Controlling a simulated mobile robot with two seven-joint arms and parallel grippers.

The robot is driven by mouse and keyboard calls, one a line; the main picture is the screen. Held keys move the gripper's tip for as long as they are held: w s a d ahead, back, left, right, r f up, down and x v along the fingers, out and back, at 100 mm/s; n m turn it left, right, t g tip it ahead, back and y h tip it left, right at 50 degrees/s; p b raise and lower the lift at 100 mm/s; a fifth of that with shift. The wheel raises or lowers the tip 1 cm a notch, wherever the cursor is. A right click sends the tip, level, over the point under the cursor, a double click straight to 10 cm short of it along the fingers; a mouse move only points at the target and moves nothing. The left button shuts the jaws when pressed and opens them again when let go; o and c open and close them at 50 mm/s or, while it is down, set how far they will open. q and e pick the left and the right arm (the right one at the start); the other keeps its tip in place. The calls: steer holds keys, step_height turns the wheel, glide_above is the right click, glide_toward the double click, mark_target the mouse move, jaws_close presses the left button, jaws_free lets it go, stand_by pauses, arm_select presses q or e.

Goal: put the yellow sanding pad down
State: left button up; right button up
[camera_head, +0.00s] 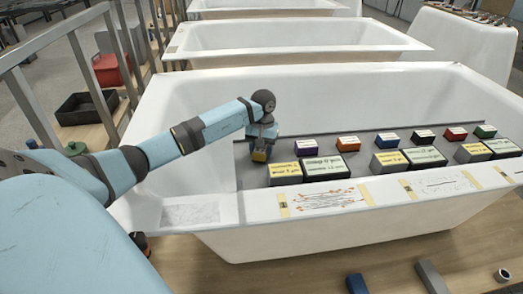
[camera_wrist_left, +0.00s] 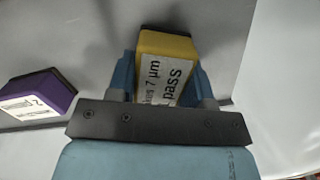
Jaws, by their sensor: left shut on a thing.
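The yellow sanding pad (camera_wrist_left: 164,48) is between the blue fingers of my left gripper (camera_wrist_left: 160,80) in the left wrist view. The gripper is shut on it. Its white label reads "7 µm" and "pass". In the head view the yellow pad (camera_head: 259,156) shows at the tip of my left gripper (camera_head: 262,146), at the left end of the row of pads in the front bathtub shell (camera_head: 190,90). I cannot tell whether the pad touches the surface below it. My right gripper is not in view.
A purple pad (camera_head: 306,147) lies right of my gripper and shows in the left wrist view (camera_wrist_left: 36,95). Orange, blue, black, red and green pads stand further right. Yellow and green labelled blocks (camera_head: 285,174) stand in front. The tub's front rim (camera_head: 240,207) is close by.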

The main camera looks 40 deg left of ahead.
arm_select(q)
steer(key=shift+f, duration=0.15)
steer(key=o, duration=0.9)
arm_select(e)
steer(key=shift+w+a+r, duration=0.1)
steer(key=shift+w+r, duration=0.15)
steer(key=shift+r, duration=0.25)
arm_select(q)
steer(key=shift+r, duration=0.4)
step_height(320, 180, up, 12)
steer(key=w+p, duration=0.1)
steer(key=p, duration=0.1)
steer(key=shift+w+a+f, duration=0.15)
steer(key=shift+a+f, duration=0.1)
steer(key=shift+a, duration=0.05)
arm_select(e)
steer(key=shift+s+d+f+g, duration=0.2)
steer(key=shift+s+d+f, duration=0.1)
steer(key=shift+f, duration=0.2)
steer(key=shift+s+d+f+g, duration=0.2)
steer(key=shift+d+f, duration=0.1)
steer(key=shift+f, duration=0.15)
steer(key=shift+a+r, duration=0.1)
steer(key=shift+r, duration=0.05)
